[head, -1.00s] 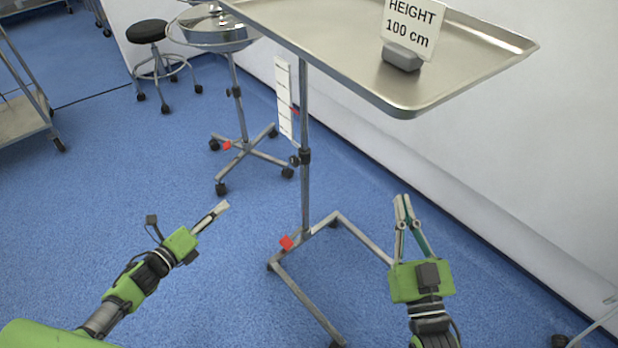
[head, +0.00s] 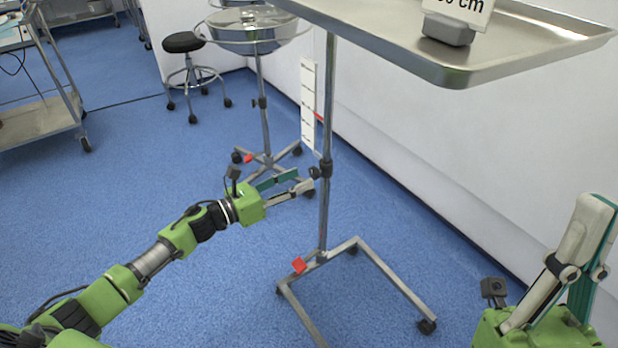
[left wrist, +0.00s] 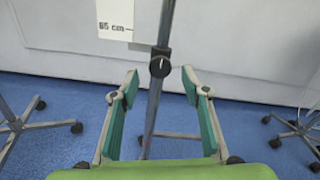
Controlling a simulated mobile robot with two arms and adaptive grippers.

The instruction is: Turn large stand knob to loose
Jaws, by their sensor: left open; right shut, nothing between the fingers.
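The large stand has a grey upright pole (head: 326,120) carrying a steel tray (head: 480,68). Its black knob (left wrist: 160,66) sits on the collar of the pole, with a light pointer line on its face; in the head view the knob (head: 314,172) is small, on the collar's left side. My left gripper (head: 292,183) is open just left of the pole, close to the knob and apart from it. In the left wrist view the knob stands ahead, between and beyond the open fingers. My right gripper (head: 598,205) is shut and empty at the lower right.
A white height scale (head: 308,105) hangs beside the pole. The stand's base (head: 375,262) has a red pedal (head: 299,265). A smaller basin stand (head: 262,100) is behind, with a black stool (head: 184,42) and a trolley (head: 40,110) at left. A wall runs behind the stand.

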